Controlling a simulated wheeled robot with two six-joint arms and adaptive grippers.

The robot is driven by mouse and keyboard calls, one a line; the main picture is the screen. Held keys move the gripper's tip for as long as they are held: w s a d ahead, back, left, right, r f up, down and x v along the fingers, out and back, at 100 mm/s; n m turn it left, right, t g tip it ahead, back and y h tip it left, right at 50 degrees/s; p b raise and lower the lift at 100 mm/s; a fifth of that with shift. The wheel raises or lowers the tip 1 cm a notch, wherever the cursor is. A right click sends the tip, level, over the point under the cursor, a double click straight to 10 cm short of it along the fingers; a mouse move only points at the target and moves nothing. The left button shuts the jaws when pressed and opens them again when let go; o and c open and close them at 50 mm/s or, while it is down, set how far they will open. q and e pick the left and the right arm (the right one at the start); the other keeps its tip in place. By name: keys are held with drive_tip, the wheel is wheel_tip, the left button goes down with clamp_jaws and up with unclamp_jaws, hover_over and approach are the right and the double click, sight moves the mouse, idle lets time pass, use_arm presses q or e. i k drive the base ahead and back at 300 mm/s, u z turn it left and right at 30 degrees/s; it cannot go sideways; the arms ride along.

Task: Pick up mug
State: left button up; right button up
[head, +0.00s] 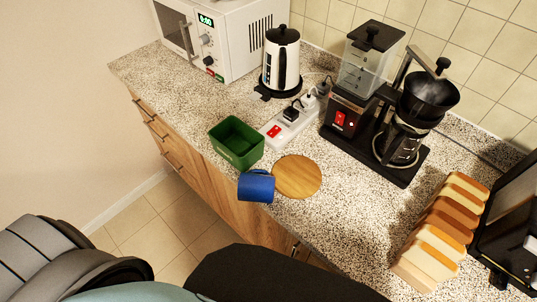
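A blue mug (256,187) stands near the front edge of the speckled counter. It is just left of a round wooden board (298,177) and in front of a green open box (236,150). Nothing of mine touches the mug. Neither of my grippers shows in the head view; only grey and black parts of my own body show along the bottom.
A coffee maker (341,120), a white power strip (289,129) and a kettle (282,62) stand behind the mug. A microwave (222,38) is at the back left. Sliced bread (440,235) lies at the right. The counter between board and bread is clear.

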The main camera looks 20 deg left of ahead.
sight(255, 186)
drive_tip(key=u, duration=0.9)
drive_tip(key=k, duration=1.35)
drive_tip(key=z, duration=1.1)
drive_tip(key=i, duration=0.5)
drive_tip(key=u, duration=0.05)
